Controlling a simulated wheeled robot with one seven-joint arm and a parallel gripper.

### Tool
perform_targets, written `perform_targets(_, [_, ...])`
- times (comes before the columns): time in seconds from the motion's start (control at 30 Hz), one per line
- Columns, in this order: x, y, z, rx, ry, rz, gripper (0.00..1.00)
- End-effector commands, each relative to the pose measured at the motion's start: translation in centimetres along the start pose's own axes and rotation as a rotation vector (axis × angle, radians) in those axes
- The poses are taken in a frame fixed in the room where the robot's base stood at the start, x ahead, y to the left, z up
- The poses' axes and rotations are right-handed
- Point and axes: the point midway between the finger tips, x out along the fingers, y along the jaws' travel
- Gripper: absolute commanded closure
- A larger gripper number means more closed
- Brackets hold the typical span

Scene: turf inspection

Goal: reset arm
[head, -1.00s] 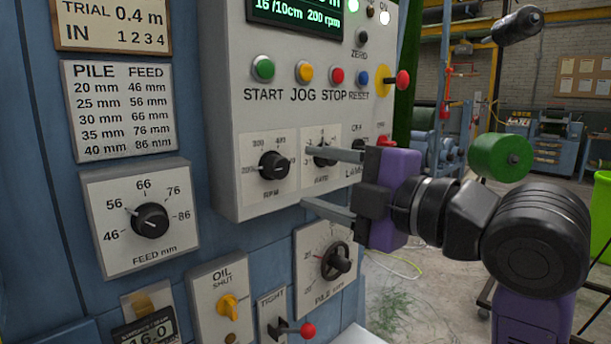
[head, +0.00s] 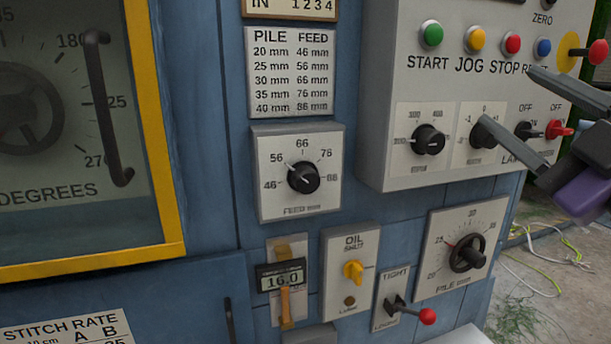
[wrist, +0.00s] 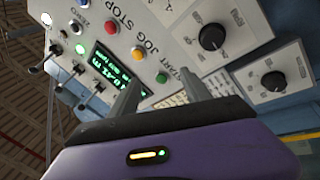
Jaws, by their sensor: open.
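My gripper (head: 505,115) is at the right edge of the head view, its two grey fingers spread apart with nothing between them. Its purple body (head: 585,185) is partly cut off by the picture edge. The fingers overlap the control panel (head: 378,150) in the picture; I cannot tell the gap, and no contact is clear. In the wrist view the fingers (wrist: 160,95) point at the panel with its START, JOG and STOP buttons and green display (wrist: 110,78). The ratio knob (head: 483,134) is partly hidden behind the lower finger.
The feed dial (head: 303,177), pile dial (head: 467,252), yellow oil knob (head: 352,271) and red-ended lever (head: 427,316) jut from the blue machine. A yellow-framed window (head: 165,190) with a black handle is at left. Concrete floor (head: 560,290) shows at right.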

Motion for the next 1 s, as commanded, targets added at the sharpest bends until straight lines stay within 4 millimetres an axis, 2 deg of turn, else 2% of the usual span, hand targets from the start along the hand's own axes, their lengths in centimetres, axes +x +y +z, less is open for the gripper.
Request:
perform_targets(0.17, [-1.3,0.3,1.9,0.210,0.004,0.129,0.44])
perform_targets(0.37, [-4.1,-1.4,4.9,0.454,-0.009,0.262,0.44])
perform_targets(0.5, [-6.7,-3.9,7.0,0.601,-0.035,0.336,0.44])
perform_targets(0.7, [-11.2,-8.3,8.9,0.760,-0.089,0.401,0.44])
perform_targets(1.0, [-19.1,-15.5,9.3,0.906,-0.202,0.412,0.44])
